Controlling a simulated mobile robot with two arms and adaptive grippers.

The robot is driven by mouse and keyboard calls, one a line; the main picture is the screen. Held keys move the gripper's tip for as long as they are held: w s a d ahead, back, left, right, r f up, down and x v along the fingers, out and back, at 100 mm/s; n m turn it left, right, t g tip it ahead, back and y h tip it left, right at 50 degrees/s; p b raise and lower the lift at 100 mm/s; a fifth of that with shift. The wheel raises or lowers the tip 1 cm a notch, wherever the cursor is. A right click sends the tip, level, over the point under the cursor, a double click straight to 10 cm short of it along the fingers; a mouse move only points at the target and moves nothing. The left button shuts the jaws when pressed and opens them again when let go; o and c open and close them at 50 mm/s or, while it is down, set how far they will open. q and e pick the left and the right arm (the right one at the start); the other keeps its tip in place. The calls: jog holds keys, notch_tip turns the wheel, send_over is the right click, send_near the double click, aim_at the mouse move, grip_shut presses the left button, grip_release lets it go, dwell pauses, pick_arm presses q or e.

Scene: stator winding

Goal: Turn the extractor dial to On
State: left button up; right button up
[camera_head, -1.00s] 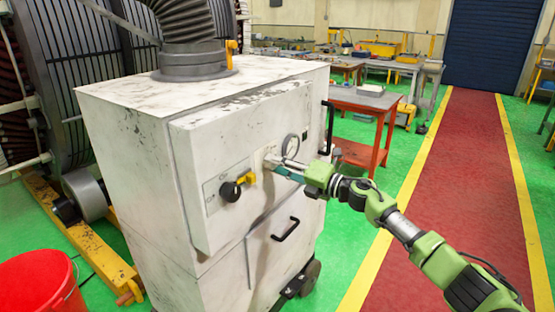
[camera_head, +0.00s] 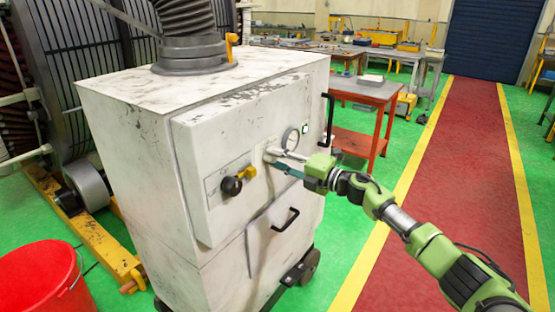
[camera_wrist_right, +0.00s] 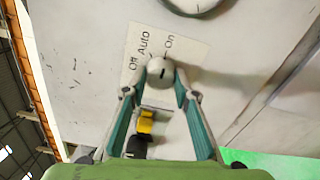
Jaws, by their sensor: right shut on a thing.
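The extractor is a worn white cabinet (camera_head: 150,180) with a front panel. Its grey round dial (camera_wrist_right: 160,74) shows in the right wrist view, on a pale label plate (camera_wrist_right: 186,48) reading Off, Auto and On. A dark mark sits on the dial's face; I cannot tell exactly which word it points to. My right gripper (camera_head: 274,160) is at the panel, and its teal fingers (camera_wrist_right: 160,95) are shut on the dial from both sides. In the head view the fingers hide most of the dial. My left gripper is not in view.
A black and yellow switch (camera_head: 236,182) sits left of the dial, a round gauge (camera_head: 290,138) above it, and a black handle (camera_head: 286,219) below. A red bucket (camera_head: 40,280) stands at front left. An orange table (camera_head: 372,92) is behind the cabinet.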

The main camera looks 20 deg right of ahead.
jog(key=o, duration=1.1)
jog(key=v, duration=1.2)
jog(key=shift+d, duration=0.1)
